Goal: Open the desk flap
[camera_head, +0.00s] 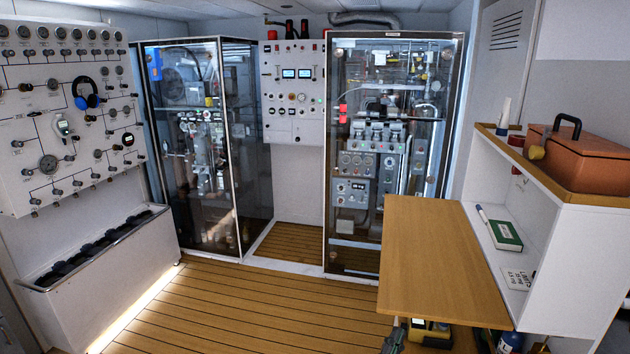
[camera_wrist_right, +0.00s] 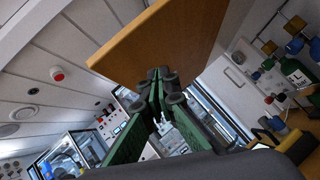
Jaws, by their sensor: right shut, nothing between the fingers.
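The desk flap (camera_head: 440,255) is a flat wooden board at the right of the head view. It stands out roughly level from the white shelf unit (camera_head: 575,260), below its open shelf. My right gripper (camera_head: 396,330) is at the flap's near left corner, low against its front edge and partly hidden. In the right wrist view, its dark and green fingers (camera_wrist_right: 160,78) are shut and empty, overlapping the lower edge of the wooden board (camera_wrist_right: 165,40). I cannot tell if they touch it. My left gripper is in neither view.
A green book (camera_head: 502,234) and a card (camera_head: 517,277) lie on the shelf. A brown case (camera_head: 580,160) sits on top. A yellow and black object (camera_head: 430,332) and a blue bottle (camera_head: 510,342) are below the flap. The plank floor (camera_head: 260,310) to the left is clear.

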